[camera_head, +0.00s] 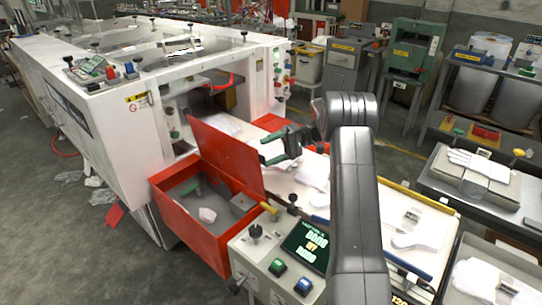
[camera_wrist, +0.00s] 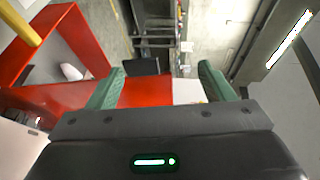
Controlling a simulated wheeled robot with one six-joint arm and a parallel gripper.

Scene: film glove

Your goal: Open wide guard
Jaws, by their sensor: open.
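A wide red panel (camera_head: 226,155), which looks like the guard, stands upright along the near side of the white conveyor bed, in front of the white machine's opening. My gripper (camera_head: 266,149) has green fingers and is open, just right of the panel's far-right end. In the wrist view, my gripper's green fingers (camera_wrist: 161,68) are spread wide with nothing clearly held. A red surface (camera_wrist: 147,92) shows between them; I cannot tell whether it touches a finger. My arm hides part of the conveyor.
A red open bin (camera_head: 188,238) juts out below the panel, and also shows in the wrist view (camera_wrist: 88,38). A control box (camera_head: 262,262) with a screen and buttons stands beside it. White gloves (camera_head: 313,170) lie on the conveyor. A grey table (camera_head: 448,203) stands right.

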